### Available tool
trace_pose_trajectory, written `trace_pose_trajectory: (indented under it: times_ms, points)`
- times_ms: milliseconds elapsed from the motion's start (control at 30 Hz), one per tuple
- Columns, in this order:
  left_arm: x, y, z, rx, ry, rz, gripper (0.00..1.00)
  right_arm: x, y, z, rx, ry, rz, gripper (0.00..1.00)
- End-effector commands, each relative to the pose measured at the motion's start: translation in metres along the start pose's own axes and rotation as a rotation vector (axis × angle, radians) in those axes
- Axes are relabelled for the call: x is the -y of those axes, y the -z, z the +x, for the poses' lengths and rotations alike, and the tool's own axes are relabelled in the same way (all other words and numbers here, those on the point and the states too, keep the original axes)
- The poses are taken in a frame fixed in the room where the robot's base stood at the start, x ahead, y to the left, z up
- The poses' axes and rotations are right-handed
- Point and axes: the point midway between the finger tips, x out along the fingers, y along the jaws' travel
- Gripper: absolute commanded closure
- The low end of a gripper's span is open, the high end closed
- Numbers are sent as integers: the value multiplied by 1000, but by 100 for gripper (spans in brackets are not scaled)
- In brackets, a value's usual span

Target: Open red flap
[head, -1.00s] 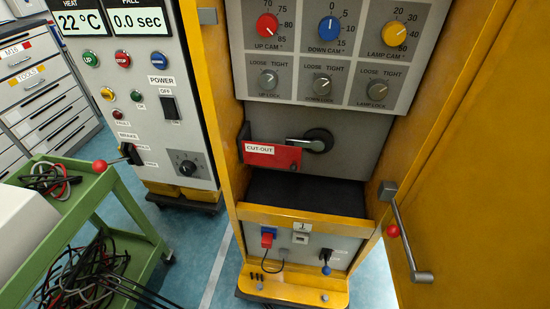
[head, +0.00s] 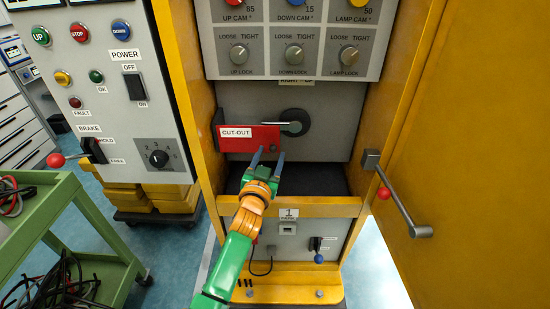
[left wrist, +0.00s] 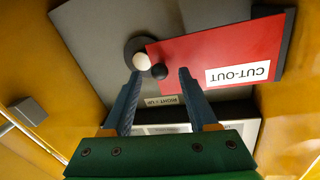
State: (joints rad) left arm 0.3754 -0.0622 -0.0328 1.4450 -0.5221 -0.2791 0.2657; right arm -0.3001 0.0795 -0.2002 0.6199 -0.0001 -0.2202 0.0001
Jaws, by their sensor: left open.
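The red flap (head: 240,139), labelled CUT-OUT, lies flat across the grey panel inside the yellow cabinet. Its dark mount is at its left end, and its right end partly covers a round dark fitting (head: 296,122). In the left wrist view the flap (left wrist: 210,50) appears upside down, with a black knob (left wrist: 159,71) at its free corner beside a pale round knob (left wrist: 141,62). My left gripper (head: 268,156) is open, just below and in front of the flap's right part. Its fingers (left wrist: 158,85) point at the black knob, with nothing held. My right gripper is not in view.
The yellow door (head: 470,120) stands open at right, with a crank handle and red ball (head: 384,193) sticking out. A control cabinet (head: 130,100) and a green cart (head: 60,215) stand at left. A dark shelf opening lies below the flap.

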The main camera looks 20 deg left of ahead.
Motion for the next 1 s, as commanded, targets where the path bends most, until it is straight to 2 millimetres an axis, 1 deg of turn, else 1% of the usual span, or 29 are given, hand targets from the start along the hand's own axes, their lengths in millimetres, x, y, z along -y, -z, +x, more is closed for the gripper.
trace_pose_trajectory:
  times_ms: [33, 133, 400, 467, 500, 567, 600, 633, 1000]
  points:
    - [0, -2, 6, -1, 0, 1, 41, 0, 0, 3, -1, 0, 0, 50]
    - [-1, -1, 12, 0, -1, 1, 41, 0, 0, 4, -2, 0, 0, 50]
    - [-1, 0, 14, 1, -2, 0, 41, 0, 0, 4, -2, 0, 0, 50]
    - [-1, -1, 14, 2, -2, 0, 57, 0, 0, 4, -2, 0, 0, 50]
    - [-1, -1, 14, 2, -2, 0, 68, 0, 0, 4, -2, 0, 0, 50]
    - [-1, -1, 14, 2, -2, 0, 84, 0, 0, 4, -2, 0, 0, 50]
    - [-1, -1, 14, 2, -2, 0, 95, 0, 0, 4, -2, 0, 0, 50]
    - [-1, -1, 14, 2, -2, 0, 100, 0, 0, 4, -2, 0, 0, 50]
    - [-1, -1, 14, 2, -2, 0, 100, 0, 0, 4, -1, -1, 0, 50]
